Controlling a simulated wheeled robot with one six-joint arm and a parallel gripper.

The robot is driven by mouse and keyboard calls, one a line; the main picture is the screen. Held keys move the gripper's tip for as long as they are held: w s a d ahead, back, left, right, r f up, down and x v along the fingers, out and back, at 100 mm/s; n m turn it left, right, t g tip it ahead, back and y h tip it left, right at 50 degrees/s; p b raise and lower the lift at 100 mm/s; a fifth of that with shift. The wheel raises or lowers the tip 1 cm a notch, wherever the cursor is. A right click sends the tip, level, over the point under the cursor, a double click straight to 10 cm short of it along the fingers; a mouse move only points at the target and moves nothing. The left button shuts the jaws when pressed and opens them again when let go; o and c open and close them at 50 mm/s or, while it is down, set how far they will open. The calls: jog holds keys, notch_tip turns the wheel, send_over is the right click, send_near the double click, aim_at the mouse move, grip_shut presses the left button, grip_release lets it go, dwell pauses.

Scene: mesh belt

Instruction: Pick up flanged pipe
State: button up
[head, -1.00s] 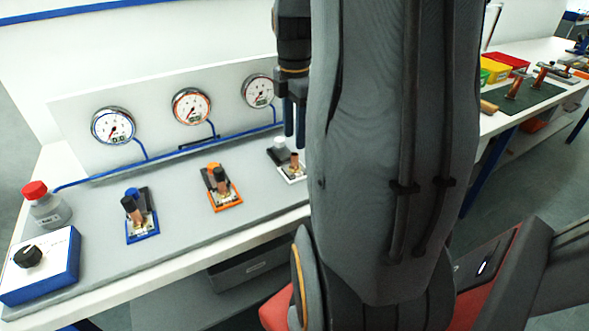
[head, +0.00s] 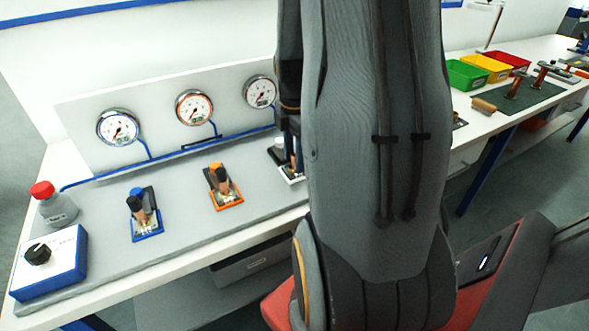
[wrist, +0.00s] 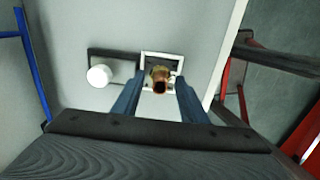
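A short copper pipe piece with a brassy base (wrist: 161,80), which looks like the flanged pipe, stands in a white square frame (wrist: 147,54) in the wrist view. My gripper (wrist: 160,84) is open, with one blue finger on each side of the pipe. Whether the fingers touch it cannot be told. In the head view my gripper (head: 292,150) is low over the white-framed station (head: 291,178), and my arm hides much of it. Similar copper pieces stand in the orange frame (head: 223,185) and the blue frame (head: 141,213).
A white round knob (wrist: 98,75) sits beside the white frame. Several gauges, one of them blue-rimmed (head: 118,127), and a blue pipe (head: 170,157) line the panel behind. A red-capped bottle (head: 55,205) and a dial box (head: 48,262) stand at left.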

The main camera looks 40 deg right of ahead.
grip_shut()
